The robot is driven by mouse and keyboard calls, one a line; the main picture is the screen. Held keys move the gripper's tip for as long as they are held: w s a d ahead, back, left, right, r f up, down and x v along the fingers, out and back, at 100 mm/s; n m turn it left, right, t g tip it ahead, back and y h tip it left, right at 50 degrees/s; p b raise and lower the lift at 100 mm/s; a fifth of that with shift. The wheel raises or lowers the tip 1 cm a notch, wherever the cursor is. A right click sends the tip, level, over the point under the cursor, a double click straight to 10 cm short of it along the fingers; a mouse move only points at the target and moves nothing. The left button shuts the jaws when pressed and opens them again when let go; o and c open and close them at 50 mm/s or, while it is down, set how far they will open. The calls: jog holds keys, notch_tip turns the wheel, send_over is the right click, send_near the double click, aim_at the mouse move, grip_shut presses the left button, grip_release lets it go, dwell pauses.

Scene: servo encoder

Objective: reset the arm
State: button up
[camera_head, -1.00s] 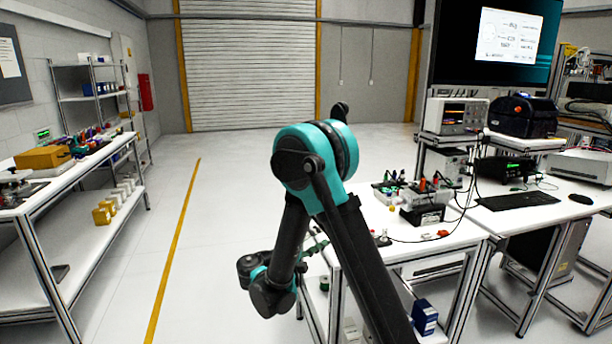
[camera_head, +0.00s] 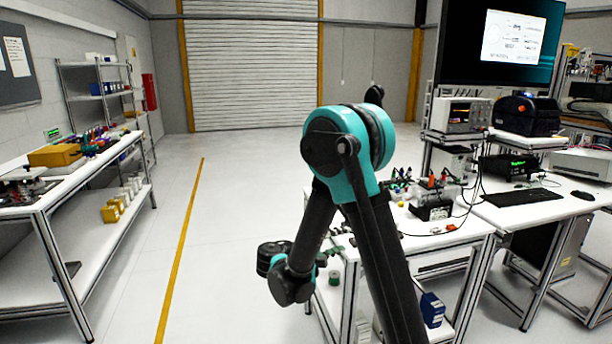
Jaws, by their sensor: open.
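My arm (camera_head: 345,160), black and teal, rises from the bottom of the view and bends down at its upper joint. Its wrist (camera_head: 275,258) hangs over the floor, left of the white workbench. My gripper (camera_head: 334,250) shows only in part beyond the forearm, by the bench's left edge, and is open. I see nothing held in it. The forearm hides much of it.
The white workbench (camera_head: 470,233) at right carries electronics, a keyboard (camera_head: 522,197) and small parts. A blue box (camera_head: 432,309) sits on its lower shelf. A long bench (camera_head: 75,185) stands at left. The floor between, with a yellow line (camera_head: 185,240), is clear.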

jog(key=s+d+f+m+g+y, duration=0.2)
jog(key=s+d+f+g+y, duration=0.35)
jog(key=s+d, duration=0.55)
jog(key=s+a+f+m+y, duration=0.2)
jog(key=s+f+y, duration=0.3)
jog(key=s+y, duration=0.3)
jog(key=s+m, duration=0.1)
jog(key=s, duration=0.2)
jog(key=shift+s+a+m, duration=0.2)
jog(key=shift+s+m, duration=0.05)
jog(key=shift+m, duration=0.15)
